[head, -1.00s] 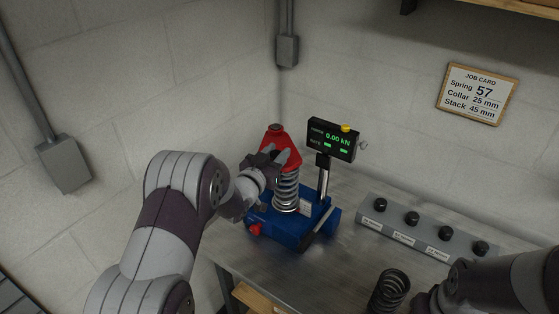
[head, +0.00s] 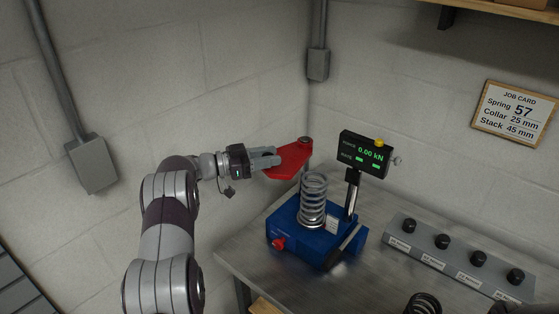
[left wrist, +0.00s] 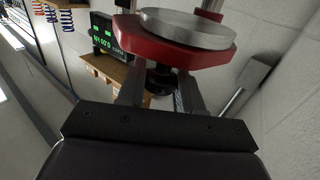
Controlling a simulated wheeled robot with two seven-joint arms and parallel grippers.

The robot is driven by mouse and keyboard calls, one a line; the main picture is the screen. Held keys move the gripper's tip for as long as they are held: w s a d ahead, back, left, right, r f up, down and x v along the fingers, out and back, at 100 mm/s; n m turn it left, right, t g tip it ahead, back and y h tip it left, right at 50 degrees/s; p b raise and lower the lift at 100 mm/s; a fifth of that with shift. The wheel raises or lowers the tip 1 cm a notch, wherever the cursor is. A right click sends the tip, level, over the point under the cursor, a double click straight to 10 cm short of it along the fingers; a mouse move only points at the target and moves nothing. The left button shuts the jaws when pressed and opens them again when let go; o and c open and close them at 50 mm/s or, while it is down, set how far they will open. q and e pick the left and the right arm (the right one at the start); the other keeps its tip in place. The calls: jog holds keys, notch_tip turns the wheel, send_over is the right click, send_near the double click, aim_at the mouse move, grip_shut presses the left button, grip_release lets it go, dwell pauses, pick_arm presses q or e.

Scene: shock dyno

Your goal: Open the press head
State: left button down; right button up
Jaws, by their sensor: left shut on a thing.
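The red press head (head: 291,160) is swung out to the left of the spring in the head view, turned about its post at the back. My left gripper (head: 268,158) is shut on the press head at its left end. In the left wrist view the press head (left wrist: 160,42) with its round metal plate is above the fingers (left wrist: 160,85), which close on a dark knob beneath it. The silver spring (head: 313,199) stands upright on the blue press base (head: 306,232), with its top uncovered. My right gripper is out of view.
The display (head: 364,154) on its stand reads 0.00 kN, right of the spring. A grey block with several black knobs (head: 455,259) lies to the right on the metal bench. A dark spring (head: 423,303) stands at the front edge. Walls stand close behind.

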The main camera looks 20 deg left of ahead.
pick_arm(q)
jog(key=shift+w+a+r+g, duration=0.15)
jog(key=shift+a+r+g, duration=0.05)
jog(key=shift+r+g, duration=0.1)
jog(key=c, duration=0.8)
grip_release()
jog(key=shift+m, duration=0.3)
jog(key=shift+d+f, duration=0.1)
jog(key=shift+d, duration=0.1)
jog(key=shift+a+r+b, duration=0.1)
jog(key=shift+r+b, duration=0.25)
jog(key=r, duration=0.1)
jog(key=r+b, duration=0.1)
jog(key=r, duration=0.1)
jog(key=shift+d+r, duration=0.2)
jog(key=shift+d, duration=0.1)
jog(key=d+r+b, duration=0.1)
jog(key=d+r, duration=0.1)
jog(key=d, duration=0.1)
jog(key=d+r+b, duration=0.1)
jog(key=d+r, duration=0.1)
jog(key=d, duration=0.2)
jog(key=s+d+r+b, duration=0.1)
jog(key=d+r, duration=0.2)
jog(key=d, duration=0.1)
jog(key=shift+d, duration=0.15)
